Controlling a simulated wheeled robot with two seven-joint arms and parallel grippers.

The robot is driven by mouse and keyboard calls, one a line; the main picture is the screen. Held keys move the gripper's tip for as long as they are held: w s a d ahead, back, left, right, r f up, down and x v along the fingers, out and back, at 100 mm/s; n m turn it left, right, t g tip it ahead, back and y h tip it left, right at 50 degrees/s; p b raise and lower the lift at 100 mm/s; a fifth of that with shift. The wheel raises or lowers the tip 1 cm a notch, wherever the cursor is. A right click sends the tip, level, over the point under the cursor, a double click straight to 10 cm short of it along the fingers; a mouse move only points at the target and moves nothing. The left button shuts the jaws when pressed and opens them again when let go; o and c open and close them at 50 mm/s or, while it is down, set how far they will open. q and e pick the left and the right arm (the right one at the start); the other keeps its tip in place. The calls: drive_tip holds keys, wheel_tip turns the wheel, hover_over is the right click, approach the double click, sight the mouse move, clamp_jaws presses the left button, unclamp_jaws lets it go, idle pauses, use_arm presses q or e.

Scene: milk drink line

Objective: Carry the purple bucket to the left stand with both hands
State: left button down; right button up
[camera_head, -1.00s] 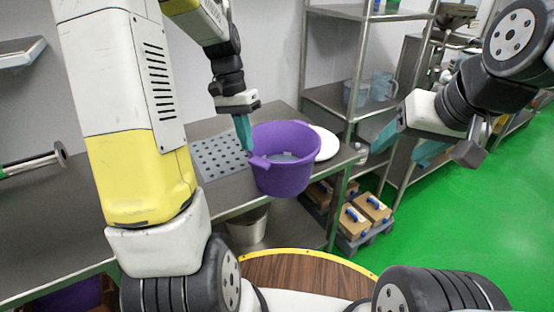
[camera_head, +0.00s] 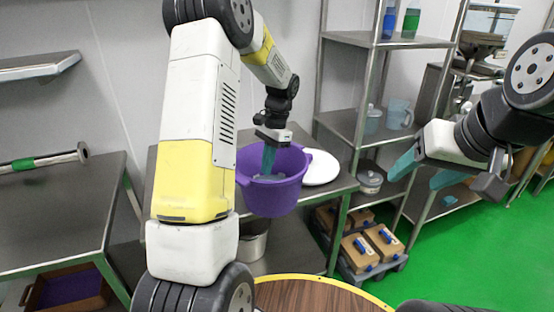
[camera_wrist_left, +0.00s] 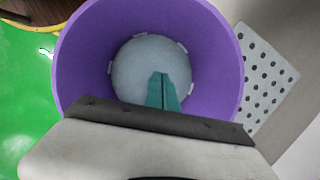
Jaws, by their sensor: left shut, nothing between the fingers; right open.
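The purple bucket (camera_head: 270,196) stands upright at the front edge of the middle steel table, and its base overlaps that edge in the picture. It also shows in the left wrist view (camera_wrist_left: 215,60), open-topped with a pale round bottom. My left gripper (camera_head: 268,170) points down over the bucket's opening. Its teal fingers are shut and empty, over the bucket's inside in the left wrist view (camera_wrist_left: 161,80); I cannot tell how deep. My right gripper (camera_head: 418,177) is open and empty, well to the right of the bucket. A steel stand (camera_head: 60,220) is at the left.
A white round lid or plate (camera_head: 320,168) lies right of the bucket. A perforated plate (camera_wrist_left: 265,75) shows beside it in the left wrist view. A steel shelf rack (camera_head: 350,122) stands behind at the right. Boxes (camera_head: 360,252) sit on a low pallet. Green floor is clear at the right.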

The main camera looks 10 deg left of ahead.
sight(253, 190)
use_arm(q)
drive_tip(key=x, duration=0.7)
drive_tip(key=shift+s+f, duration=0.15)
drive_tip(key=shift+f, duration=0.05)
drive_tip(key=shift+s+a+r, duration=0.2)
drive_tip(key=shift+s+a, duration=0.65)
drive_tip(key=shift+s, duration=0.2)
drive_tip(key=shift+s+a, duration=0.35)
drive_tip(key=shift+s, duration=0.1)
drive_tip(key=s+a, duration=0.1)
drive_tip(key=s, duration=0.1)
drive_tip(key=s+a, duration=0.2)
